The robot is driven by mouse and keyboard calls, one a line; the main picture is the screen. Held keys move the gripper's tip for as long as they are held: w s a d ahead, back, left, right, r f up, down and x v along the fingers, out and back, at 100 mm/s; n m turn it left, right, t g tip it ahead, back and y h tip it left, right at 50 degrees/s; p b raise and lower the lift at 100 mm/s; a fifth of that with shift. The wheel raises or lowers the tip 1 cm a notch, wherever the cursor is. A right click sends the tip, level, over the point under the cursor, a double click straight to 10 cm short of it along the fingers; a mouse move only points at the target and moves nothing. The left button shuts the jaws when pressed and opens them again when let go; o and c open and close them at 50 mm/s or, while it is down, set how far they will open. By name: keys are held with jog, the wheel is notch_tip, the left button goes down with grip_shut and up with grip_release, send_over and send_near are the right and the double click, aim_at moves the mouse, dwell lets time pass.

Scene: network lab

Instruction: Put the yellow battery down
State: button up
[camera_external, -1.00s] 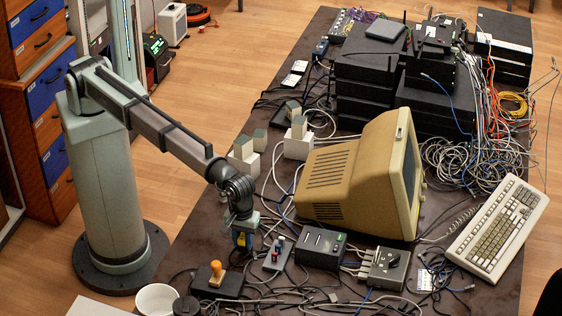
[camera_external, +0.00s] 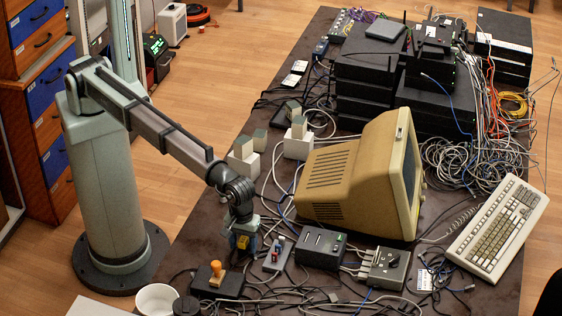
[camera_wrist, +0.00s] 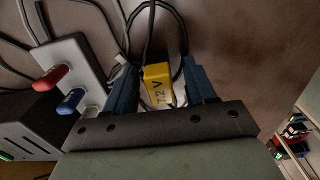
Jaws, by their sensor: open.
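A gap shows between the battery and each finger. In the external view the battery (camera_external: 242,242) shows as a small yellow spot under my gripper (camera_external: 243,238), low at the table. My gripper is open around the battery. Whether the battery's underside rests fully on the table is hard to see.
A grey box with red and blue plugs (camera_wrist: 62,78) stands left of my gripper in the wrist view. A black box with an orange-knobbed handle (camera_external: 217,275) is close by. A black device (camera_external: 320,247) and an old beige monitor (camera_external: 340,180) stand to the right. Cables cross the table.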

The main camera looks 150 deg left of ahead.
aim_at(243, 240)
notch_tip(243, 240, up, 12)
jog(key=shift+r, duration=0.15)
dwell(0.5)
